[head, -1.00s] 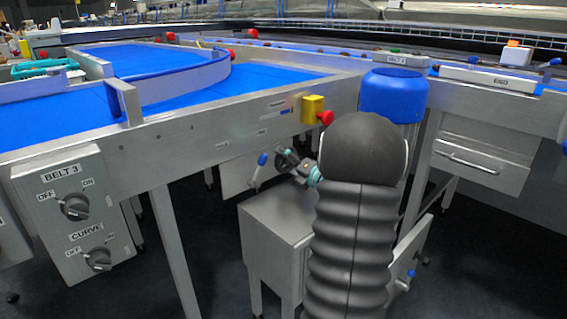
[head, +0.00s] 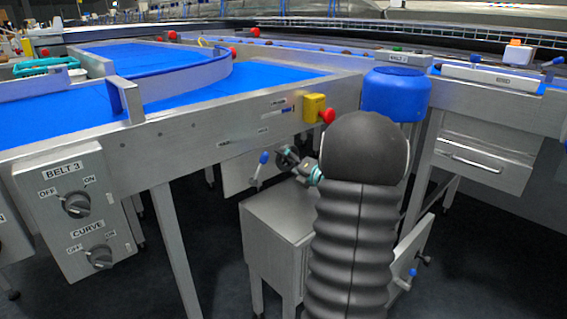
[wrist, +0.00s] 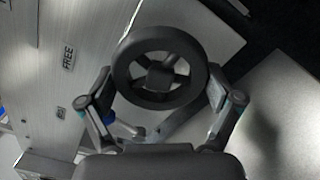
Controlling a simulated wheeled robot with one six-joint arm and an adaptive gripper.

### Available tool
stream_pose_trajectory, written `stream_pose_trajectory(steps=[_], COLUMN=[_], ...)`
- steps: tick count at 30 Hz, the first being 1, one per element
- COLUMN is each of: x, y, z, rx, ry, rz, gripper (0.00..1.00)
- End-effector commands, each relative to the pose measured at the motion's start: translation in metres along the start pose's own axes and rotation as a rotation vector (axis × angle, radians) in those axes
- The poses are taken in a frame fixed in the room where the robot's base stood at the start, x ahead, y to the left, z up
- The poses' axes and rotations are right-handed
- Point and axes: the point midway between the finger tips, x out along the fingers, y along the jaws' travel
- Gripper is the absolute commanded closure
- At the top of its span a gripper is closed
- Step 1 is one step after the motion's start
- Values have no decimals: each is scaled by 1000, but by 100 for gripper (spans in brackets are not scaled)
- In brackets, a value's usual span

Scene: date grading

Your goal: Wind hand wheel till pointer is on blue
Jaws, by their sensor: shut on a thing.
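The dark hand wheel (head: 287,158) sits under the steel frame in the head view, partly behind my arm. In the wrist view the spoked hand wheel (wrist: 160,75) fills the middle. My gripper (wrist: 160,85) has one finger on each side of its rim and is shut on it; my gripper also shows in the head view (head: 306,169).
A lever with a blue grip (head: 262,158) hangs just left of the wheel. A yellow box with a red button (head: 315,108) is above. A steel cabinet (head: 275,220) stands below. A blue drum (head: 395,95) is behind my arm.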

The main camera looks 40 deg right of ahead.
Motion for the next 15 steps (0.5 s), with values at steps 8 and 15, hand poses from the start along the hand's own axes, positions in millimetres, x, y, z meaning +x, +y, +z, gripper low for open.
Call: stream_pose_trajectory(steps=[8,15], x=[-2,-2], y=[-2,-4], z=[5,5], rx=[-151,-371], ry=[-14,-15], rz=[-1,-2], gripper=[44,44])
